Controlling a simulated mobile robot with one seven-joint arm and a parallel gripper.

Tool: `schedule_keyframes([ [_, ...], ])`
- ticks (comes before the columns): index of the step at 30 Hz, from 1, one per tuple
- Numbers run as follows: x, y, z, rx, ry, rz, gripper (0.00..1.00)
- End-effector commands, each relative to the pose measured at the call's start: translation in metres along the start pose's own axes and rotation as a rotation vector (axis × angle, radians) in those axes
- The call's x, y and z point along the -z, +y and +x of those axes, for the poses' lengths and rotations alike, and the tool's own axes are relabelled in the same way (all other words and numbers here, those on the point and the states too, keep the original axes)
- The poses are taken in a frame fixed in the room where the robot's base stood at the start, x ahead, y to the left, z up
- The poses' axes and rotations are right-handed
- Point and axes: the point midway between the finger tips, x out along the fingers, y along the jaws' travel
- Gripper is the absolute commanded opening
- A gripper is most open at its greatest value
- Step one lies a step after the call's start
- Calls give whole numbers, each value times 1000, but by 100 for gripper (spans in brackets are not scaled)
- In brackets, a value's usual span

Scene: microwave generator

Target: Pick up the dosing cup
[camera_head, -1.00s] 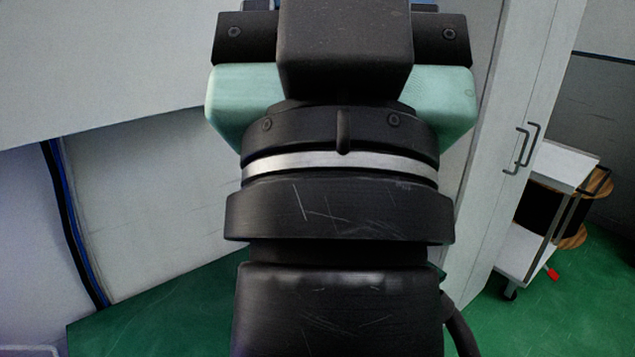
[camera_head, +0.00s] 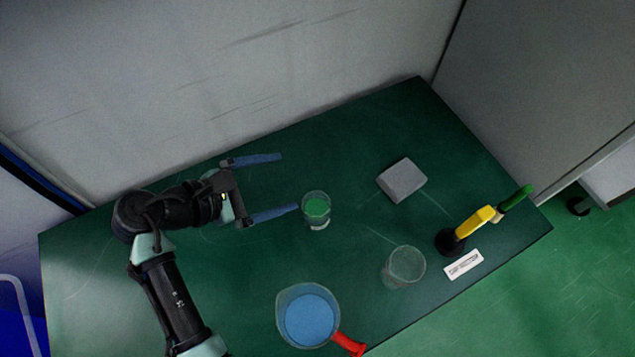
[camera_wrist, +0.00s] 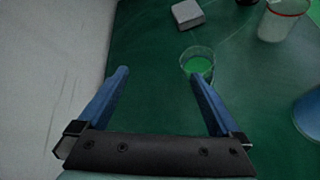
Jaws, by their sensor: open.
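A small clear cup with green contents (camera_head: 316,208), which looks like the dosing cup, stands upright on the green table (camera_head: 330,130). My gripper (camera_head: 290,182) is open and empty, its two blue fingers pointing toward the cup's side of the table. The cup is just beyond the tip of the nearer finger and not between the fingers. In the wrist view the cup (camera_wrist: 198,66) shows just past the right fingertip of my gripper (camera_wrist: 159,74). I cannot tell whether finger and cup touch.
A clear empty-looking cup (camera_head: 404,267), a blue-filled pan-like vessel (camera_head: 309,318) with red handle, a grey block (camera_head: 402,180), a yellow-green tool on a black base (camera_head: 450,242) and a white label (camera_head: 464,264) are on the table. A wall (camera_head: 220,80) rises behind.

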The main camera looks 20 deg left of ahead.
Motion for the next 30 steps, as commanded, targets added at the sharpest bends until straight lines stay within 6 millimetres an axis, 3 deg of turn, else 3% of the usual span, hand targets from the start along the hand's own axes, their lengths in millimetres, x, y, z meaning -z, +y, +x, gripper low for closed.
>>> schedule_keyframes([
  [1,16,-19,-1,20,-44,-122,100],
  [3,23,-36,-4,45,-98,-245,100],
  [7,27,-52,-7,73,-159,-370,100],
  [11,25,-58,6,85,-175,-403,100],
  [19,16,-59,53,82,-173,-398,100],
  [30,11,-66,87,80,-171,-398,100],
])
